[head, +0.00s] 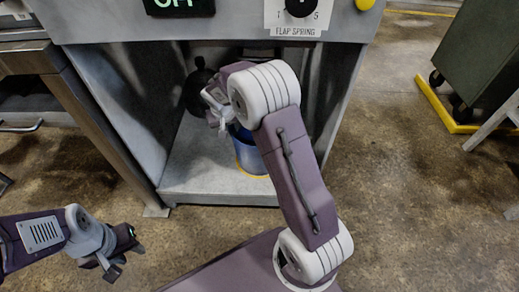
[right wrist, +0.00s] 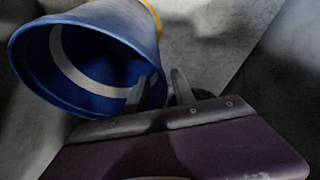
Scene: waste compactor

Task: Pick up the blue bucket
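The blue bucket (head: 249,155) stands in the open lower compartment of the grey machine, with a yellow band at its base. My right arm hides much of it in the head view. In the right wrist view the bucket (right wrist: 100,25) shows its mouth and a pale band inside. My right gripper (right wrist: 160,88) is at the rim, with its fingers apart. One finger overlaps the mouth and the other is outside the wall. In the head view my right gripper (head: 216,112) is partly hidden above the bucket. My left gripper (head: 122,258) is low at the left, away from the bucket.
The compartment (head: 215,185) has grey walls on both sides and a raised floor. A dark rounded object (head: 198,88) is behind my right gripper. A green cabinet (head: 480,55) with a yellow base is at the right. The floor between is clear.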

